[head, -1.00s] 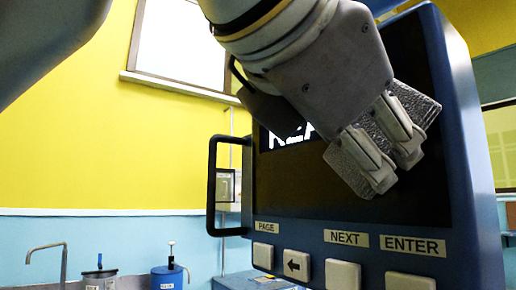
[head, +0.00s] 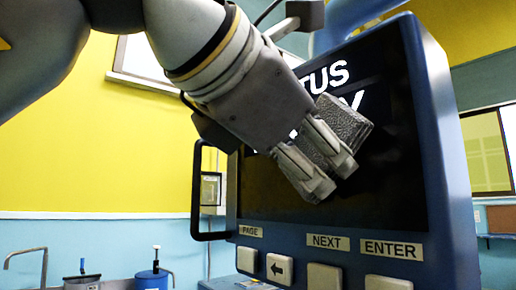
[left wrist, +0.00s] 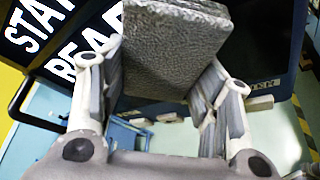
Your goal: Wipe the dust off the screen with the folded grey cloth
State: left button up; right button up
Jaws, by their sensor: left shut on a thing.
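The screen (head: 385,185) is a dark panel in a blue housing, with white letters partly showing in its upper part. My left gripper (head: 322,172) is in front of the screen, shut on the folded grey cloth (head: 345,122). In the left wrist view the cloth (left wrist: 175,45) is a speckled grey pad between the two fingers (left wrist: 160,105). I cannot tell whether the cloth touches the glass. The gripper and arm hide part of the lettering. No dust can be made out. My right gripper is not in view.
Below the screen is a row of pale buttons (head: 324,277) with labels such as PAGE, NEXT and ENTER. A dark handle (head: 197,190) sticks out at the housing's left side. A tap (head: 25,252) and blue containers (head: 152,279) stand at the lower left.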

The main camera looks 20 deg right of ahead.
pick_arm(q)
jog(key=w+a, duration=0.2)
jog(key=w, duration=0.3)
jog(key=shift+w+p, duration=0.4)
jog(key=shift+s, duration=0.1)
jog(key=shift+s+a+b, duration=0.3)
jog(key=shift+s+a, duration=0.05)
jog(key=shift+a, duration=0.55)
jog(key=shift+s+a+b, duration=0.3)
jog(key=shift+a+b, duration=0.05)
jog(key=shift+a, duration=0.6)
jog(key=shift+s+a+b, duration=0.3)
jog(key=shift+s+a, duration=0.05)
jog(key=shift+a, duration=0.55)
jog(key=a, duration=0.1)
jog(key=s+a, duration=0.1)
jog(key=a, duration=0.1)
jog(key=shift+b, duration=0.35)
